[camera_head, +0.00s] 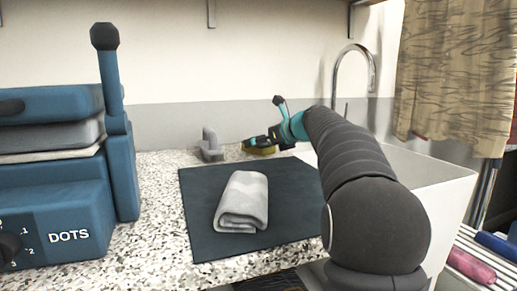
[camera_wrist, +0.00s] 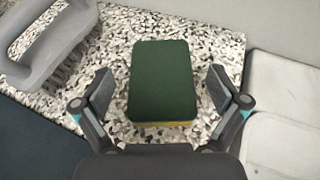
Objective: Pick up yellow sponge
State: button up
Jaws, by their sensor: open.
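The yellow sponge (camera_wrist: 164,82) lies on the speckled counter in the wrist view, its dark green scouring side facing up and a thin yellow edge showing at the near side. In the head view the sponge (camera_head: 260,151) is a small yellow piece at the back of the counter, partly hidden by my gripper. My gripper (camera_wrist: 160,88) is open, with one finger on each side of the sponge and a gap on both sides. In the head view my gripper (camera_head: 262,142) is at the sponge, beyond the dark mat.
A grey handled object (camera_head: 210,146) stands left of the sponge. A folded grey towel (camera_head: 242,202) lies on the dark mat (camera_head: 200,208). A sink (camera_head: 440,178) with a tall faucet (camera_head: 357,52) is at right. A blue press marked DOTS (camera_head: 62,215) fills the left.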

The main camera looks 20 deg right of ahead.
jog(key=x, duration=0.2)
jog(key=shift+w+a+f, duration=0.1)
jog(key=shift+w+f, duration=0.1)
jog(key=shift+w, duration=0.15)
jog(key=c, duration=0.8)
jog(key=shift+c, duration=0.3)
jog(key=shift+r, duration=0.6)
jog(key=r+p, duration=0.1)
jog(key=r, duration=0.1)
jog(key=d+r+p, duration=0.1)
jog(key=r, duration=0.1)
jog(key=shift+s+d, duration=0.15)
jog(key=s+d+r+p, duration=0.2)
jog(key=d+r, duration=0.4)
jog(key=d, duration=0.3)
jog(key=shift+s+d+p, duration=0.3)
jog(key=shift+s+d, duration=0.1)
jog(key=shift+s, duration=0.45)
